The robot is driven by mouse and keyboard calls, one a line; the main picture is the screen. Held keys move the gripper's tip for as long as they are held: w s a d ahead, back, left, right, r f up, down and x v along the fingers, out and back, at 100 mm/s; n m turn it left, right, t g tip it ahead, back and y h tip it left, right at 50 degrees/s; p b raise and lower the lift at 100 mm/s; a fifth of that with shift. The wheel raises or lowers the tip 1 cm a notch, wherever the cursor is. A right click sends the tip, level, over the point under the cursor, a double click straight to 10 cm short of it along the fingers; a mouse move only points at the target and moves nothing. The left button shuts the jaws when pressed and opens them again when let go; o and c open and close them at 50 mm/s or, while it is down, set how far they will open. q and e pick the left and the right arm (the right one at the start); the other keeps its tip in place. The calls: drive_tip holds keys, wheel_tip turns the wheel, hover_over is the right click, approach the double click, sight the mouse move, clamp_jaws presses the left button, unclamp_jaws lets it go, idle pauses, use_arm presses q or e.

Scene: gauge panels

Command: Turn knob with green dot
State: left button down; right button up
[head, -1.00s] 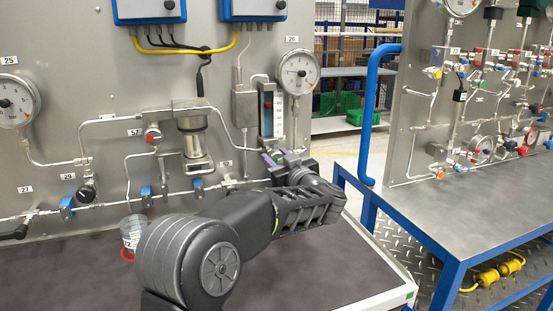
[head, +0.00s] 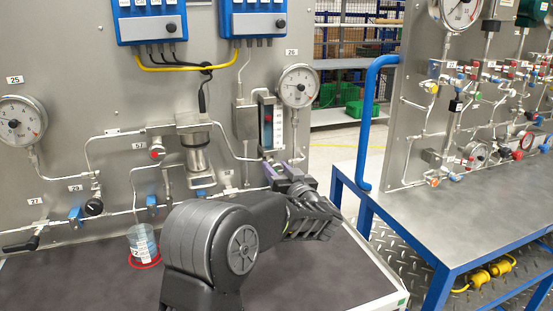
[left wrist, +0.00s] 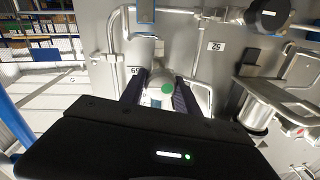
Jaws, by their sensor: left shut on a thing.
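The knob with the green dot (left wrist: 168,89) shows in the left wrist view, sitting between the two dark fingers of my left gripper (left wrist: 159,95). The fingers are closed on its sides. In the head view my left gripper (head: 276,172) reaches the panel just below the flow tube, and it hides the knob. How far the knob is turned cannot be made out. My right gripper is in neither view.
A red-dot knob (head: 157,154) and a black knob (head: 94,206) sit further left on the grey panel (head: 110,85). A clear beaker (head: 142,238) stands on the dark bench top below. A blue rail (head: 373,110) rises at right.

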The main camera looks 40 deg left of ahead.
use_arm(q)
drive_tip(key=c, duration=0.9)
unclamp_jaws()
drive_tip(key=shift+b+v, duration=0.7)
drive_tip(key=shift+v, duration=3.2)
drive_tip(key=shift+f, duration=0.1)
